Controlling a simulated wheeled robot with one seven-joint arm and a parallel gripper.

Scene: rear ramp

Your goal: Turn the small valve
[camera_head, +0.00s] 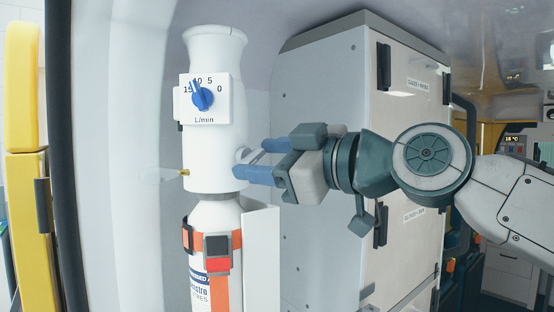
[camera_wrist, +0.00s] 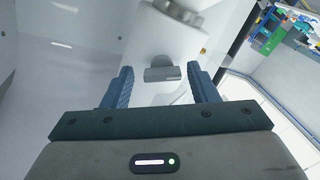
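A white oxygen cylinder head (camera_head: 212,150) stands upright in the head view. On its right side is a small pale valve knob (camera_head: 242,154), partly hidden by my fingers. In the wrist view the small valve shows as a grey block-shaped handle (camera_wrist: 162,74) on the white body, between and slightly beyond the fingertips. My gripper (camera_head: 250,161) reaches in from the right with its blue fingers at the valve. In the wrist view my gripper (camera_wrist: 159,78) is open, with a finger on each side of the handle and visible gaps. Contact is not visible.
A blue dial (camera_head: 203,98) marked L/min sits on the front above. A brass nozzle (camera_head: 184,172) sticks out to the left. An orange strap (camera_head: 216,243) holds the cylinder below. A white cabinet (camera_head: 345,90) stands behind my gripper. A yellow panel (camera_head: 24,150) is at far left.

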